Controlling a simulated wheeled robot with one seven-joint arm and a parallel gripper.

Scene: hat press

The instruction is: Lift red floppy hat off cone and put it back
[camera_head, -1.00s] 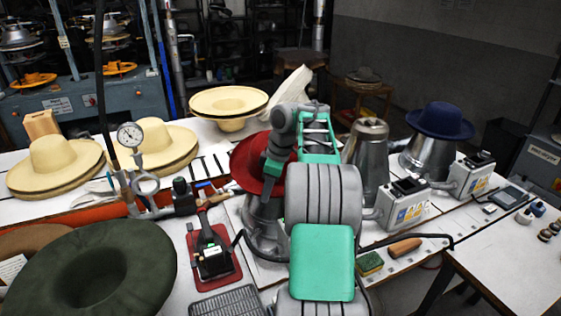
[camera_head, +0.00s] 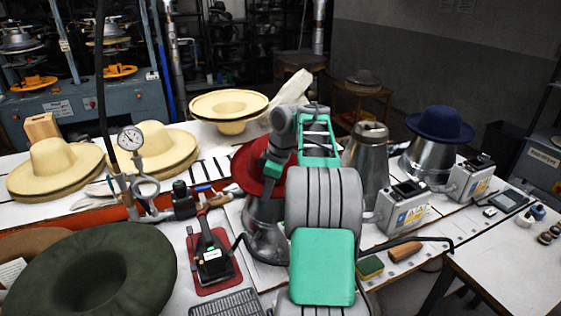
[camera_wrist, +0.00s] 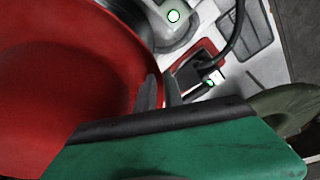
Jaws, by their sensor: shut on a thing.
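The red floppy hat (camera_head: 248,168) sits over the left metal cone (camera_head: 262,228) in the head view, partly hidden behind my arm. In the wrist view the hat (camera_wrist: 65,85) fills the left side as a smooth red surface, and a metal base shows beyond it. My gripper (camera_wrist: 158,92) has its dark fingertips at the hat's brim edge and is shut on the brim. Whether the hat touches the cone cannot be told.
A bare metal cone (camera_head: 366,160) stands right of my arm, and a blue hat (camera_head: 440,123) sits on another cone. A dark green hat (camera_head: 130,285) lies front left. A pressure gauge (camera_head: 131,138) and an iron on a red pad (camera_head: 226,282) stand left of the cone.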

